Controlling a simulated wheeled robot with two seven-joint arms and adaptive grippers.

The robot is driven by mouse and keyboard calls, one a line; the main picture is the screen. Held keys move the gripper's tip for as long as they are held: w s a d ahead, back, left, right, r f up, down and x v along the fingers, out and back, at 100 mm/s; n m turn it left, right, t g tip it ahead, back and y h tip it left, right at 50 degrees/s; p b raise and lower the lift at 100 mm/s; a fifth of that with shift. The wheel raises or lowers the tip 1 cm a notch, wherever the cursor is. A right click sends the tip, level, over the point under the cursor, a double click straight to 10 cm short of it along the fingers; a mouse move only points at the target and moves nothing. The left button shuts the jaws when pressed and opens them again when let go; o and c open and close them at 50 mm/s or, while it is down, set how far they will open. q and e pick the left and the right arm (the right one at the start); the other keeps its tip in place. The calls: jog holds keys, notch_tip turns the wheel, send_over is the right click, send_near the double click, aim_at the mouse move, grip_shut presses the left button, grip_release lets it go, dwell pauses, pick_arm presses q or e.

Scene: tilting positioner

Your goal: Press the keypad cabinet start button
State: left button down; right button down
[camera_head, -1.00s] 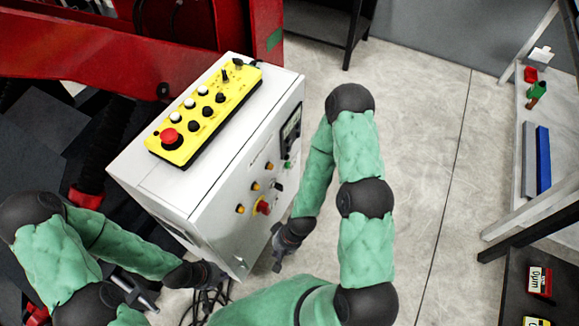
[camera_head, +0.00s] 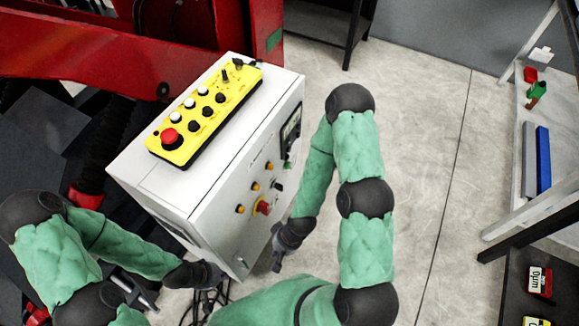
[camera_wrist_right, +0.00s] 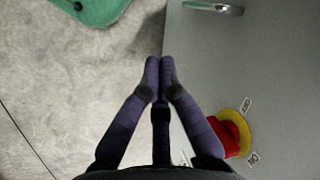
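The white keypad cabinet (camera_head: 165,190) stands left of centre in the head view, with a yellow keypad (camera_head: 222,112) on its top. Its front panel carries a small green button (camera_head: 288,165), orange buttons (camera_head: 255,186) and a red and yellow rotary switch (camera_head: 263,208). My right gripper (camera_head: 277,266) is in front of this panel, low and apart from the green button. In the right wrist view, its fingertips (camera_wrist_right: 160,63) are together with nothing between them, beside the grey panel. My left gripper (camera_head: 220,276) is by the cabinet's lower corner; its fingers are unclear.
The rotary switch also shows in the right wrist view (camera_wrist_right: 228,138), close to the right finger, and a metal handle (camera_wrist_right: 213,6) is at the top. Red machinery (camera_head: 80,50) stands behind the cabinet. A shelf (camera_head: 507,190) is at right. Open floor (camera_head: 425,130) lies between.

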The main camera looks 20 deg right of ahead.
aim_at(288, 165)
jog(key=w+d+f+m+t+b, duration=0.25)
jog(key=w+d+m, duration=0.3)
jog(key=w, duration=0.35)
jog(key=w+d+m+t+h+b, duration=0.1)
jog(key=w+d+m+t, duration=0.2)
jog(key=w+d+m, duration=0.3)
jog(key=w+d+r+m+t+h+b, duration=0.1)
jog(key=w+d+m+t, duration=0.3)
jog(key=d+m, duration=0.8)
jog(key=shift+w+d+r+b, duration=0.3)
jog(key=shift+w+d+b, duration=0.25)
jog(key=shift+w+d, duration=0.55)
jog(key=shift+t, duration=0.25)
jog(key=w+a+b, duration=0.3)
jog(key=w+a, duration=0.2)
jog(key=w, duration=0.1)
jog(key=shift+w+a, duration=0.15)
jog(key=shift+w, duration=0.25)
jog(key=shift+w+a, duration=0.1)
jog(key=shift+w+a, duration=0.2)
jog(key=shift+w, duration=0.05)
